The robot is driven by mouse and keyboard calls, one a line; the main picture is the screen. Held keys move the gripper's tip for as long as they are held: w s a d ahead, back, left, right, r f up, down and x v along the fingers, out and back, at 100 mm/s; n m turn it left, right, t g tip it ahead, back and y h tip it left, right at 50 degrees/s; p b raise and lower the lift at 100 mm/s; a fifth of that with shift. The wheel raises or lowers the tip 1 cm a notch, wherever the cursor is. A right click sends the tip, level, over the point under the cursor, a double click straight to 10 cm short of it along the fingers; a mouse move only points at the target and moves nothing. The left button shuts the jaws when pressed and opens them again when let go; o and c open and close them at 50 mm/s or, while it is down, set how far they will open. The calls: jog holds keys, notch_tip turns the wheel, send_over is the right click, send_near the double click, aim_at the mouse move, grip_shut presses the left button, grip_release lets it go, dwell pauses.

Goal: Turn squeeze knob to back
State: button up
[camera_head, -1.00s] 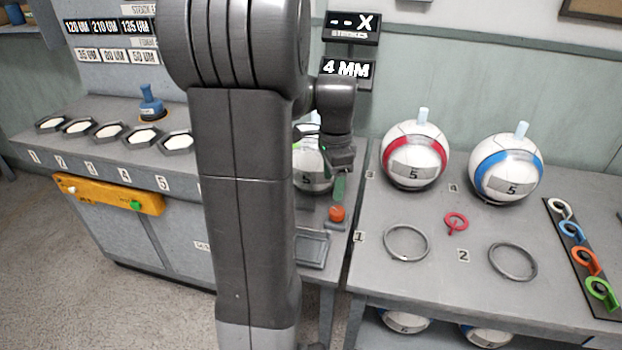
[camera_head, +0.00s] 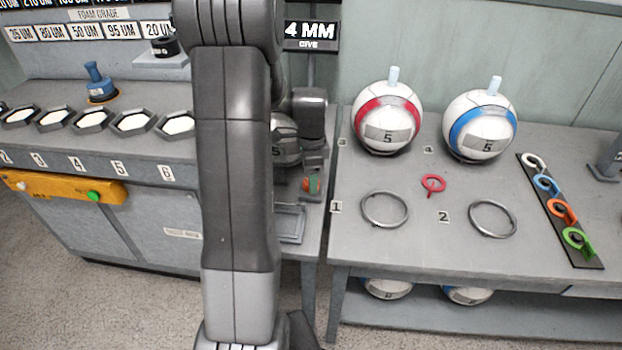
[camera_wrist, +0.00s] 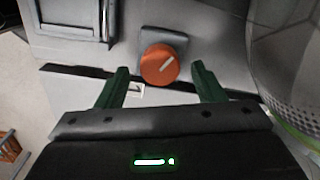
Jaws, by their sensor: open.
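The squeeze knob is an orange-red round knob (camera_wrist: 159,64) with a pale pointer line, on a grey square base (camera_wrist: 170,42). In the wrist view it lies between and just beyond my two green fingertips. My gripper (camera_wrist: 160,80) is open, with a finger on each side of the knob and no visible contact. In the head view the knob (camera_head: 311,185) is partly hidden by my gripper (camera_head: 314,172). The pointer line slants toward the upper right in the wrist view.
A ball in the press (camera_wrist: 295,60) stands close on the right in the wrist view. A framed panel (camera_wrist: 75,18) is at upper left. The right table (camera_head: 460,240) holds a red-striped ball (camera_head: 387,122), a blue-striped ball (camera_head: 480,128), two rings and coloured clips.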

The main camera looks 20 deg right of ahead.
jog(key=shift+f, duration=0.7)
jog(key=c, duration=1)
jog(key=shift+o, duration=0.2)
